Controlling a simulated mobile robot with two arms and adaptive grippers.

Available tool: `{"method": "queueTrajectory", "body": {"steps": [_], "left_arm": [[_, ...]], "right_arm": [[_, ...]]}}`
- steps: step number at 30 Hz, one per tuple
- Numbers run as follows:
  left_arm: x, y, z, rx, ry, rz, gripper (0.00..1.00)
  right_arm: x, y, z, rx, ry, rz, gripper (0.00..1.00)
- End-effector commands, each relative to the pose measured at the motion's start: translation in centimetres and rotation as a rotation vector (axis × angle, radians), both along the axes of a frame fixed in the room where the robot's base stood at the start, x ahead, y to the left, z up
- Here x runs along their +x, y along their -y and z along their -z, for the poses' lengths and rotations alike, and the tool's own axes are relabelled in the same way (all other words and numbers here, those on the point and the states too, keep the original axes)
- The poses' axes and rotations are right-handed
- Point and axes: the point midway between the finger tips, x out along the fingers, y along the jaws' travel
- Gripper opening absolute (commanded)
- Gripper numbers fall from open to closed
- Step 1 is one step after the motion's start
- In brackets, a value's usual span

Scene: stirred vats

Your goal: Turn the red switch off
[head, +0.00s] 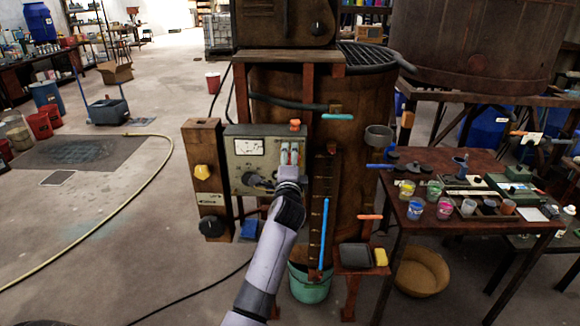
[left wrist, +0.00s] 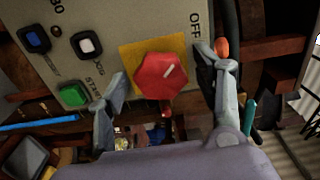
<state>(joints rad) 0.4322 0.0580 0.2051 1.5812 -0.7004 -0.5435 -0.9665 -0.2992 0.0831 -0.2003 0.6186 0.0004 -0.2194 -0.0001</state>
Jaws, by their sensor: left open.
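The red switch (left wrist: 158,78) is a faceted red knob with a white mark, on a yellow plate (left wrist: 130,56) of a grey control panel (left wrist: 85,18). The mark slants toward the upper right; the word OFF stands at the panel edge to the upper right of the knob. My left gripper (left wrist: 166,72) is open, one finger on each side of the knob; I cannot tell whether either touches it. In the head view my left gripper (head: 290,160) is in front of the panel (head: 243,160) and hides the knob. My right gripper is not in view.
A table (head: 420,160) with paint pots is at the right. The floor at the left is fairly open.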

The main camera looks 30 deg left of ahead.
Motion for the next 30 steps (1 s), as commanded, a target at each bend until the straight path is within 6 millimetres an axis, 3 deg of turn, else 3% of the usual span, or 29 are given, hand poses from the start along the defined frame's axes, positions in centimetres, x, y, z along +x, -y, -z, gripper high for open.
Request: {"method": "queueTrajectory", "body": {"steps": [5,18,24,30], "left_arm": [[-1.5,1.0,0.1,0.000,-0.001,0.001,0.61],[-8.7,5.4,0.1,-0.002,-0.001,0.001,0.61],[-10.0,6.2,0.1,-0.001,-0.001,0.001,0.61],[-10.1,6.3,0.0,-0.001,0.000,0.000,0.61]], "right_arm": [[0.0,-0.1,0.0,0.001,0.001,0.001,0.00],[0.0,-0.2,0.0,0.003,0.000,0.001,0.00],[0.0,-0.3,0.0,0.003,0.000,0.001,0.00],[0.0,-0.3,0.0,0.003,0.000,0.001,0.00]]}}
